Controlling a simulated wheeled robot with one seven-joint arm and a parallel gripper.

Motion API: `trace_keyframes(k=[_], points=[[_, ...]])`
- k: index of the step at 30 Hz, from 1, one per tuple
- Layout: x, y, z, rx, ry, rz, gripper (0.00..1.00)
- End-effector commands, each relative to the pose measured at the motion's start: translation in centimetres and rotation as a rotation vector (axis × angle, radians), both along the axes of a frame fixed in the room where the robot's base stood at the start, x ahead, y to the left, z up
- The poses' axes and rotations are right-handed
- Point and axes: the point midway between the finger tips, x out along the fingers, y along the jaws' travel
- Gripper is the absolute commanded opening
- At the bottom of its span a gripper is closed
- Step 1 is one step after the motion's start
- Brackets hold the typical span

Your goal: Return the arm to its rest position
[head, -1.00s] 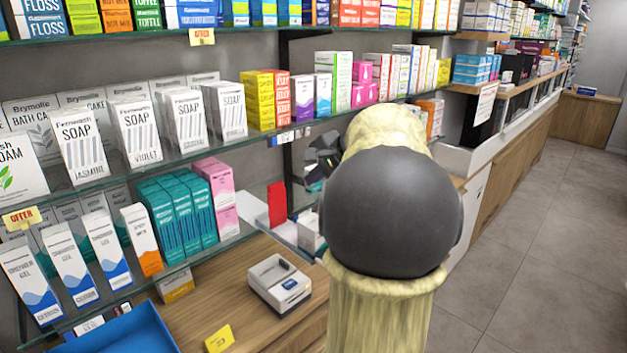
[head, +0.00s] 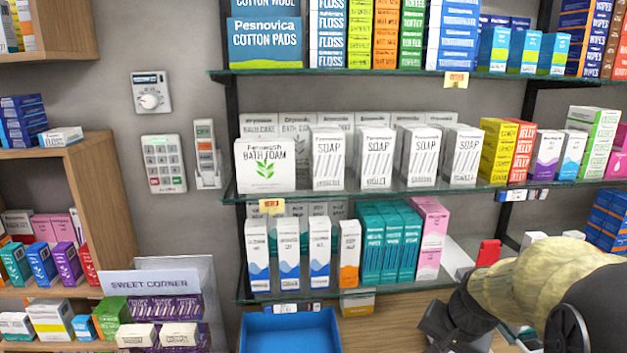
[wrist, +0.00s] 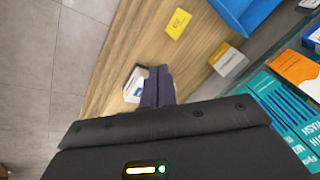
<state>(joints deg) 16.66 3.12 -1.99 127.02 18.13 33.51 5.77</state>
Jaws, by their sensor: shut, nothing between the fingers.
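My arm reaches in from the lower right corner of the head view, bent, in front of the counter and the lower shelves. My gripper (head: 436,333) is partly seen there at the bottom edge, dark and low over the counter. In the wrist view my gripper (wrist: 158,76) has its two dark fingers together, with nothing held. They point over the wooden counter (wrist: 118,62), beside and partly covering a small white device (wrist: 134,84). I cannot tell the height of the fingertips above the counter.
Glass shelves (head: 345,193) with boxed goods stand close behind the arm. A blue tray (head: 290,332) lies on the counter left of the gripper. A yellow card (wrist: 178,23) lies on the counter. A sweets display (head: 160,305) stands at left. Open floor (wrist: 45,60) shows in the wrist view.

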Motion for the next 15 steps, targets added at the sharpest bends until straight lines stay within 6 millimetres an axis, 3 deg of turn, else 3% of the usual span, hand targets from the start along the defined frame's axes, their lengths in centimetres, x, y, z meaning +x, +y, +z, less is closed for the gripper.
trace_keyframes(k=[1,6,10,15], points=[[-1.5,2.2,-1.5,-0.045,0.028,0.108,0.00],[-6.2,7.1,-5.6,-0.189,0.078,0.454,0.00],[-8.3,8.7,-7.0,-0.244,0.087,0.607,0.00],[-8.7,8.9,-7.2,-0.256,0.087,0.638,0.00]])
